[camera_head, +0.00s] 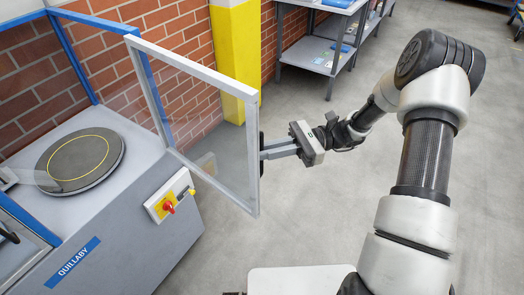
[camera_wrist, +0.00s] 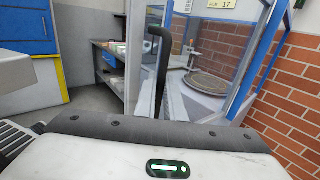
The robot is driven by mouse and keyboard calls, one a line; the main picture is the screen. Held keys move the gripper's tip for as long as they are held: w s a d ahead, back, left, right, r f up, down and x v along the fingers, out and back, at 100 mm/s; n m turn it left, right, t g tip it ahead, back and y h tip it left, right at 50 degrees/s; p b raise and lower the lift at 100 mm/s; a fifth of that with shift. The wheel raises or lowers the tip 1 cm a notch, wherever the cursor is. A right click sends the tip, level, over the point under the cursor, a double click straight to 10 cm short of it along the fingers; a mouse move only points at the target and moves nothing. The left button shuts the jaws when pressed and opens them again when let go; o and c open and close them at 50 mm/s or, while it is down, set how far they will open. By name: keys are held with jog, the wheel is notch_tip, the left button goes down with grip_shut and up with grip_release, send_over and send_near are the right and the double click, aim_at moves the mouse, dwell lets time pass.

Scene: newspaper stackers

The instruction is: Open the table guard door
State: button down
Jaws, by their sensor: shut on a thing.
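The table guard door (camera_head: 205,125) is a clear panel in a light grey frame. In the head view it stands swung out from the blue-framed machine, at an angle over its front side. A black handle (camera_head: 261,140) is on the door's outer edge, and it also shows as a black curved bar in the wrist view (camera_wrist: 154,48). My gripper (camera_head: 266,152) reaches it from the right and is shut on the handle. The fingertips' exact contact is partly hidden. The round turntable (camera_head: 80,160) with a yellow ring lies on the machine top.
A switch box (camera_head: 170,196) with red and yellow knobs is on the machine's front. A yellow column (camera_head: 237,50) and a grey shelf table (camera_head: 312,55) stand behind the door. The grey floor (camera_head: 310,215) right of the door is clear.

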jog(key=shift+w+a+r, duration=0.1)
jog(key=c, duration=1.8)
grip_release()
jog(key=shift+c, duration=0.2)
jog(key=b+v, duration=0.1)
jog(key=v, duration=1.6)
jog(key=shift+d+b, duration=0.25)
jog(key=shift+b, duration=0.15)
jog(key=shift+w, duration=0.1)
